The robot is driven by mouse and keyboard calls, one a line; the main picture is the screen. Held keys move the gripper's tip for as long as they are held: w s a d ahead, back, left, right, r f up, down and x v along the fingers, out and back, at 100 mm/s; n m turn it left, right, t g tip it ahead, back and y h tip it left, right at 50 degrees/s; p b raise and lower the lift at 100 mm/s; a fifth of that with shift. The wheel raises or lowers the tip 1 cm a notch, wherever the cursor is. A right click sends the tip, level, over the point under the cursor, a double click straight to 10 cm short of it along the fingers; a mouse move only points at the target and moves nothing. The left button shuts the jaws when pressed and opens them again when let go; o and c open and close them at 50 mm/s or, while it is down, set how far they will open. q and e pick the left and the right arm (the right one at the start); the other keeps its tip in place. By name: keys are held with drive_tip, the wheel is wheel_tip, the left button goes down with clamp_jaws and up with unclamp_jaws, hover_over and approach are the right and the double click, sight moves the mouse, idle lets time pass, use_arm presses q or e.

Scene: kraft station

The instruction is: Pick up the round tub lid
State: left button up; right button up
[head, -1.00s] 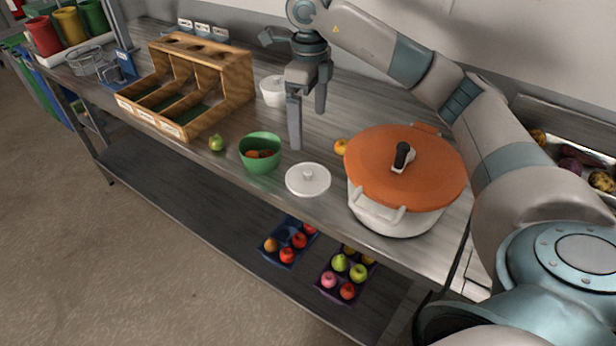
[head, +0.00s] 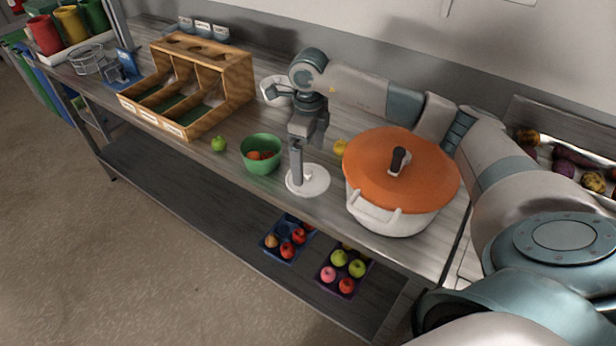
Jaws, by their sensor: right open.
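The round tub lid (head: 317,185) is a white disc with a small knob, lying flat on the metal counter near its front edge. My right gripper (head: 307,168) points down over the lid. Its jaws are open, with the near finger in front of the lid's left part, beside the knob. The far finger is mostly hidden, and I cannot tell whether the fingers touch the lid. A white tub (head: 268,88) stands behind the gripper, partly hidden by it. My left gripper is not in view.
A green bowl (head: 262,168) with orange pieces stands left of the lid. A large white pot with an orange lid (head: 375,165) stands close on the right. A green fruit (head: 219,144), a yellow fruit (head: 340,147) and a wooden divided box (head: 235,75) are also on the counter.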

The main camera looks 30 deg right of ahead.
sight(309, 172)
drive_tip(key=shift+s+f+p, duration=0.1)
drive_tip(key=shift+f+p, duration=0.45)
drive_tip(key=shift+p, duration=0.2)
wheel_tip(309, 172, down, 3)
drive_tip(key=shift+a+r+p, duration=0.1)
drive_tip(key=shift+p, duration=0.75)
drive_tip(key=shift+f, duration=0.6)
drive_tip(key=c, duration=0.7)
